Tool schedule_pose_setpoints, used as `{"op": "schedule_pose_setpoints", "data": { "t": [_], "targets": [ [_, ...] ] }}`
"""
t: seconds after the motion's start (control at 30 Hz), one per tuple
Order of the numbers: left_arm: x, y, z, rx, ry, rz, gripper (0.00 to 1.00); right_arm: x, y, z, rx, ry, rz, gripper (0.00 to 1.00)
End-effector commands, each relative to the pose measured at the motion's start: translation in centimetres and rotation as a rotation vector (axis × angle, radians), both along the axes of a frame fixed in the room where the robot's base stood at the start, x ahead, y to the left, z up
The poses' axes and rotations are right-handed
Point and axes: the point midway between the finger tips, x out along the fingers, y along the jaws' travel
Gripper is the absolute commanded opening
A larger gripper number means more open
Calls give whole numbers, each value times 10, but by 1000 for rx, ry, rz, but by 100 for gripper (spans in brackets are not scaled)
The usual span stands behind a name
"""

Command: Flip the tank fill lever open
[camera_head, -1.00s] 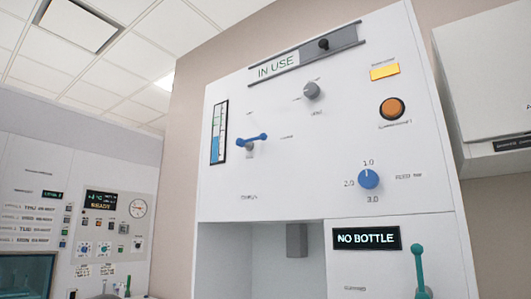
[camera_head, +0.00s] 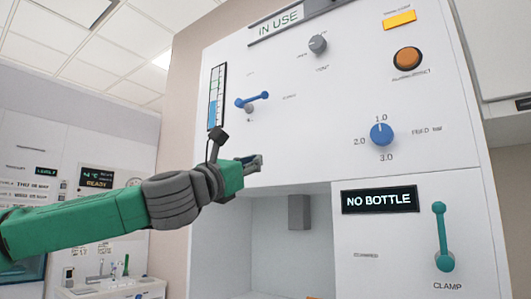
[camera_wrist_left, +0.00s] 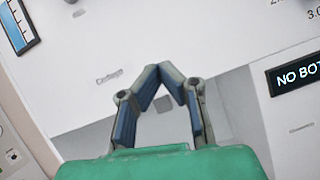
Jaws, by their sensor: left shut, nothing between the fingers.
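A blue lever (camera_head: 252,99) sits on the white front panel (camera_head: 315,115), just right of a blue level gauge (camera_head: 216,97). Its arm lies nearly level, tipped slightly up to the right, from a grey pivot. The small labels around it are too blurred to read. My left gripper (camera_head: 256,162) is below the lever, near the panel's lower edge, apart from the lever. In the left wrist view its fingers (camera_wrist_left: 168,71) meet at the tips with nothing between them. The lever is outside that view. My right gripper is in neither view.
A grey knob (camera_head: 317,44), a blue feed knob (camera_head: 382,134) and an orange button (camera_head: 407,59) are on the panel. A teal clamp lever (camera_head: 441,235) stands beside the "NO BOTTLE" display (camera_head: 379,199). An open bay (camera_head: 265,235) lies below my left gripper.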

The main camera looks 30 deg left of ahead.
Motion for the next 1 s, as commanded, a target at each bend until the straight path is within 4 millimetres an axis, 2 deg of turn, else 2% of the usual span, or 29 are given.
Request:
{"op": "schedule_pose_setpoints", "data": {
  "t": [0.03, 0.13, 0.23, 0.37, 0.73, 0.87, 1.0],
  "targets": [
    [-14, 19, 21, -68, -36, -2, 0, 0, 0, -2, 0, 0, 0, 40],
    [-33, 41, 48, -161, -82, -13, 0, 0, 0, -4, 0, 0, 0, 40],
    [-44, 52, 63, -209, -108, -21, 0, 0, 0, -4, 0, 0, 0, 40],
    [-47, 55, 68, -225, -117, -25, 0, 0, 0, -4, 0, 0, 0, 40],
    [-41, 58, 70, -224, -115, -25, 0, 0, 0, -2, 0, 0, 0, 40],
    [-26, 57, 80, -224, -114, -22, 0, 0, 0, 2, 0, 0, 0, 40],
    [-1, 54, 97, -223, -113, -24, 0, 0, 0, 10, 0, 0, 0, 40]
  ]
}}
